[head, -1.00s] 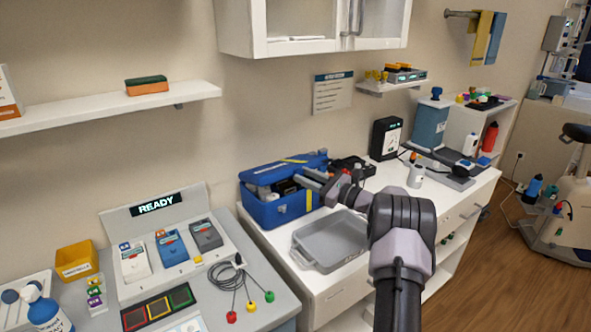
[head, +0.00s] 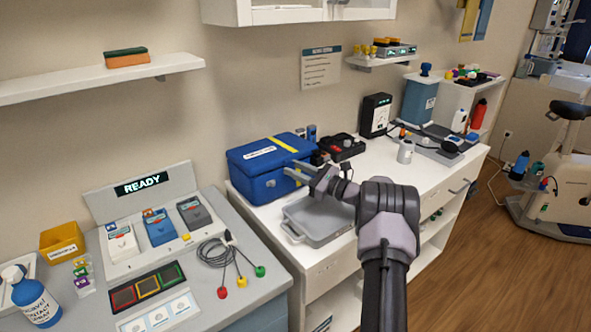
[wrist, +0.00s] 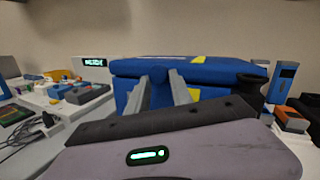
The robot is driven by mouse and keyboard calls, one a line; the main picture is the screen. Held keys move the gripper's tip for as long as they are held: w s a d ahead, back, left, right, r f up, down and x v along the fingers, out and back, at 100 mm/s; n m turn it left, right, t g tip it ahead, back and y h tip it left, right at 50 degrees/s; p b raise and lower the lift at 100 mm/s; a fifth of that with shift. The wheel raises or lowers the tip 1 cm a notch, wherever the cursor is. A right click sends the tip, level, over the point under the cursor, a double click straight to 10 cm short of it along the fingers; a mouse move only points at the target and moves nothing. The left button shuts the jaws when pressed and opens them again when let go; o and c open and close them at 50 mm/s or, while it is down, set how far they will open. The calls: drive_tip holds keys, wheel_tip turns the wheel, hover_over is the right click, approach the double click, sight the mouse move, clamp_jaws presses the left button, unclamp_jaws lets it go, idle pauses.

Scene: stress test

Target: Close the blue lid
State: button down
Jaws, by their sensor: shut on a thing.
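The blue lid (head: 268,152), with a yellow stripe and a white label, lies over the blue box (head: 262,188) on the white counter and hides its inside. In the wrist view the lid (wrist: 225,70) looks about level on the box (wrist: 208,92); I cannot tell whether it is fully seated. My gripper (head: 292,174) is at the front right of the box, just at the lid's front edge. In the wrist view its fingers (wrist: 160,76) are close together on a small dark blue part at that edge, which they mostly hide.
A grey tray (head: 318,222) sits in front of the box, below my arm. A black case (head: 342,148) stands to its right. On the left are the READY station (head: 140,185) and its cables (head: 215,252). The counter's right part holds several devices.

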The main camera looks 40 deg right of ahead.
drive_tip(key=c, duration=1.1)
unclamp_jaws()
drive_tip(key=shift+d, duration=0.1)
drive_tip(key=shift+c, duration=0.2)
drive_tip(key=p+v, duration=0.4)
drive_tip(key=v, duration=1.3)
drive_tip(key=shift+s+d, duration=0.15)
drive_tip(key=shift+s, duration=0.05)
